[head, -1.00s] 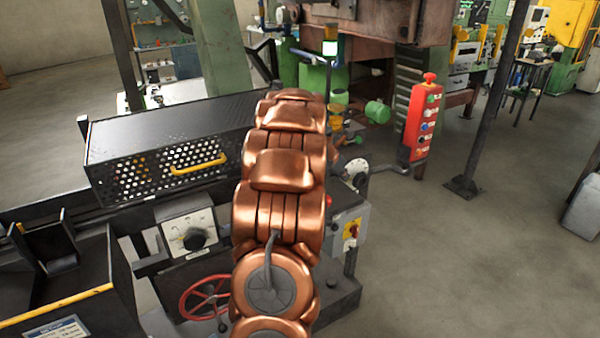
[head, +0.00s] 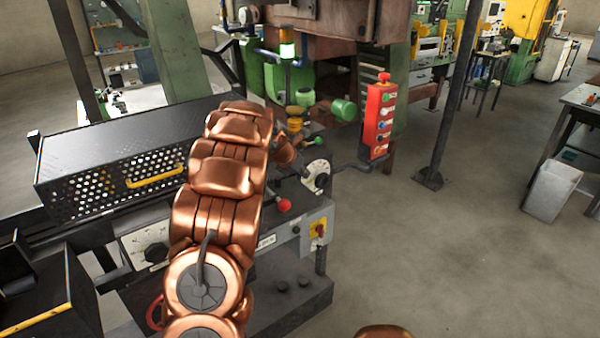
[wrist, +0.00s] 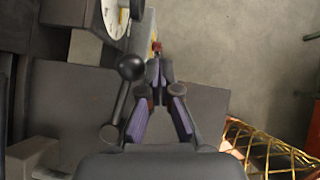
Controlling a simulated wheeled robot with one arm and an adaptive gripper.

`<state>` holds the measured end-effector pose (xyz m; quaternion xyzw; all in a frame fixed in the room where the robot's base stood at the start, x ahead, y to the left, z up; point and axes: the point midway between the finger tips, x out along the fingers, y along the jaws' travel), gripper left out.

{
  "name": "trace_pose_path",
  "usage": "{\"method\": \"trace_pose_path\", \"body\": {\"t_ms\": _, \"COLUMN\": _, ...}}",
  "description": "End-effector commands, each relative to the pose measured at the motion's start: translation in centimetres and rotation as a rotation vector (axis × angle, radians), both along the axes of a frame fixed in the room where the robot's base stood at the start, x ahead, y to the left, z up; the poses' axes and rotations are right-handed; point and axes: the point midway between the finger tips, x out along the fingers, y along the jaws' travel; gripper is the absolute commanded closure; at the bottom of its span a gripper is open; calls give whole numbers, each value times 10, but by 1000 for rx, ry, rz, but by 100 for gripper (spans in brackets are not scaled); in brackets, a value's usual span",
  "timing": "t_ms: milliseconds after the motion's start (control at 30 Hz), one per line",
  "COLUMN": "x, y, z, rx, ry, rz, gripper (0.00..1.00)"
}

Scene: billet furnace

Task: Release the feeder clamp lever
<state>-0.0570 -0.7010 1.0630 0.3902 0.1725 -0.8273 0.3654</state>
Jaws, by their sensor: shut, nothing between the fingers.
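In the wrist view, my gripper (wrist: 160,66) has its fingers drawn together at the tips, with nothing between them. A lever with a dark ball knob (wrist: 130,67) stands just left of the fingers; its rod runs down beside the left finger. It looks like the feeder clamp lever, but no label shows. Whether the finger touches it, I cannot tell. In the head view, my copper arm hides the gripper and part of the feeder. A red ball knob (head: 284,205) shows on the machine right of the arm.
A white dial (head: 318,174) and a grey switch box with a yellow plate (head: 318,231) are right of the arm. A red button pendant (head: 379,120) hangs near a dark post (head: 450,95). A perforated guard (head: 110,183) lies left.

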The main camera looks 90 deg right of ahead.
Motion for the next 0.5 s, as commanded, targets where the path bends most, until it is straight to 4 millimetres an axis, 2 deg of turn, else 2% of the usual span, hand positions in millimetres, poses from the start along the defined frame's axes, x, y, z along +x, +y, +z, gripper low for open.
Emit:
{"method": "trace_pose_path", "body": {"t_ms": 267, "x": 1, "y": 0, "z": 1, "rx": 0, "ry": 0, "rz": 1, "gripper": 100}}
{"method": "trace_pose_path", "body": {"t_ms": 500, "x": 2, "y": 8, "z": 10, "rx": 2, "ry": -1, "rz": 4, "gripper": 100}}
